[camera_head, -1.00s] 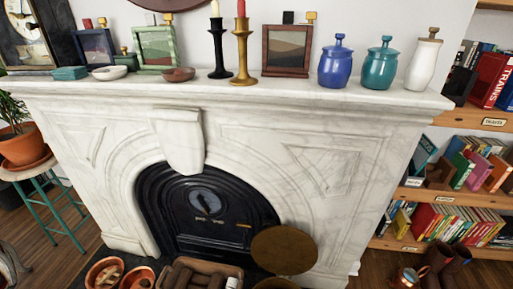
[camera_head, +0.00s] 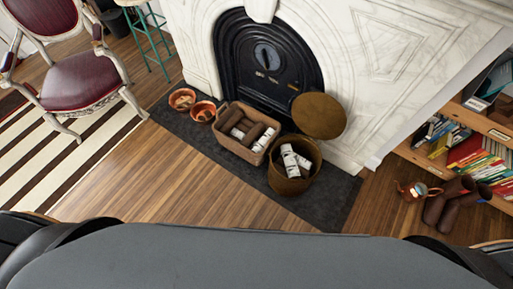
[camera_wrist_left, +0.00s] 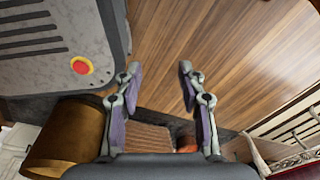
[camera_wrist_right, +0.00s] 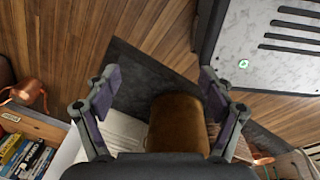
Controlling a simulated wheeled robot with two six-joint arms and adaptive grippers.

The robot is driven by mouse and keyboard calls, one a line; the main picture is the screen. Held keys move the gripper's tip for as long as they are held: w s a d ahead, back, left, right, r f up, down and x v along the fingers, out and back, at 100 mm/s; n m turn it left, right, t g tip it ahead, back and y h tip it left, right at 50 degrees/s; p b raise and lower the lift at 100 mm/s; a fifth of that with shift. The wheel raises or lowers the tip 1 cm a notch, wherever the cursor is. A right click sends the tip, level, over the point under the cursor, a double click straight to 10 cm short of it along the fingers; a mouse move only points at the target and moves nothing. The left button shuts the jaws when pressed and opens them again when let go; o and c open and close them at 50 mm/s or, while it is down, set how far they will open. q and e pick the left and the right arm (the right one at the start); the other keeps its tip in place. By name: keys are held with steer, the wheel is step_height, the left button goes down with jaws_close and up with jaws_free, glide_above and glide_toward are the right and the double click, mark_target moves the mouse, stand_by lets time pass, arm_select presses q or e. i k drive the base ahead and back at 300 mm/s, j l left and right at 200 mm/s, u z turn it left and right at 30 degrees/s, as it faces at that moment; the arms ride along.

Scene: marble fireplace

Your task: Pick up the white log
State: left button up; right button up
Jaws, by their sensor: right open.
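White logs show in two places in the head view. Some white log pieces (camera_head: 263,138) lie among brown logs (camera_head: 245,126) in a rectangular wicker basket (camera_head: 232,148), and several white logs (camera_head: 290,160) stand or lean in a round brass bucket (camera_head: 288,186) to its right. My left gripper (camera_wrist_left: 160,67) is open and empty, above the floor and apart from the bucket (camera_wrist_left: 65,138) and basket (camera_wrist_left: 150,138). My right gripper (camera_wrist_right: 158,72) is open and empty, with the bucket (camera_wrist_right: 178,125) beyond it. Neither gripper shows in the head view, and no logs are clear in the wrist views.
The bucket's round lid (camera_head: 319,116) stands against the marble fireplace (camera_head: 370,45). Two terracotta bowls (camera_head: 192,104) sit left of the basket on a dark hearth mat (camera_head: 325,200). A copper can (camera_head: 415,190) and brown boots (camera_head: 455,195) stand right. The wooden floor (camera_head: 170,180) in front is clear.

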mark_target(261, 144)
steer(key=i+j+u, duration=0.15)
steer(key=u, duration=0.3)
steer(key=i+j+u, duration=0.2)
steer(key=u, duration=0.3)
steer(key=i+j+u, duration=0.1)
steer(key=u, duration=0.35)
steer(key=i+z, duration=0.5)
steer(key=i+j+z, duration=0.3)
steer(key=i+z, duration=0.2)
